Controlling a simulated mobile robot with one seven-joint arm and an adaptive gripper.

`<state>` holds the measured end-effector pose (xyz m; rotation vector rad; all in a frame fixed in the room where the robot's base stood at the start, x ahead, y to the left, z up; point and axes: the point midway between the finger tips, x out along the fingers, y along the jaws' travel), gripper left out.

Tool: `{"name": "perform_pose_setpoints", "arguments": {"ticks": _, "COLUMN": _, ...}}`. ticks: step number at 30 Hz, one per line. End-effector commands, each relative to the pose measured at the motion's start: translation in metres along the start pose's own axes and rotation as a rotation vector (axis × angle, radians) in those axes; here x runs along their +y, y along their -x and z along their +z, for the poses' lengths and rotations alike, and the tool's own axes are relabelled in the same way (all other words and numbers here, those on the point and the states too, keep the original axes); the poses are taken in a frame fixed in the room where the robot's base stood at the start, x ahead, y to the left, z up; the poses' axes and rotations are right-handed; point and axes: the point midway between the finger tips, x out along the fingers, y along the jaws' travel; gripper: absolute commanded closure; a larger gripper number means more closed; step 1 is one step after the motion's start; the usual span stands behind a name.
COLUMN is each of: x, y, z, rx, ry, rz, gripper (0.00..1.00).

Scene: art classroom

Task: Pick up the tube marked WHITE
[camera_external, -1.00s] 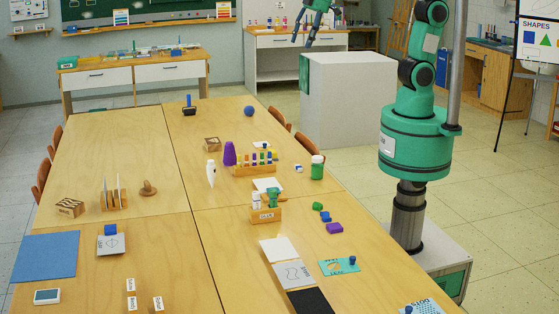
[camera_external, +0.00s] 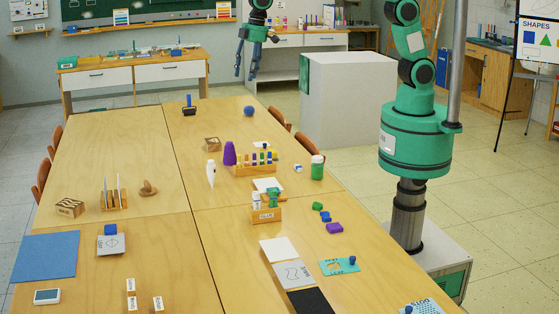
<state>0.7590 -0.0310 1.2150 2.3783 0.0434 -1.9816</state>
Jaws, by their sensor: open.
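No marking WHITE is readable, so I cannot tell for certain which tube it is. A small white tube (camera_external: 256,200) stands upright beside a green one (camera_external: 273,197) in a labelled wooden box (camera_external: 267,216) on the right-hand table. A white bottle-like item (camera_external: 211,174) stands to the left of a wooden rack (camera_external: 254,171) of coloured sticks or tubes. My gripper (camera_external: 246,74) is open and empty, fingers pointing down, seen above the far end of the table and well away from these things.
White, grey and black sheets (camera_external: 292,273) lie in front of the box. A blue ball (camera_external: 249,111) sits at the far end.

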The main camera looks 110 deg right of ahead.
Motion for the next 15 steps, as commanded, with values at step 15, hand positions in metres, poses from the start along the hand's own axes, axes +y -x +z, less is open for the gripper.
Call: {"name": "perform_pose_setpoints", "arguments": {"ticks": 15, "x": 0.015, "y": -0.133, "z": -0.066, "rx": -0.085, "ry": 0.013, "rz": -0.008, "gripper": 0.49}}
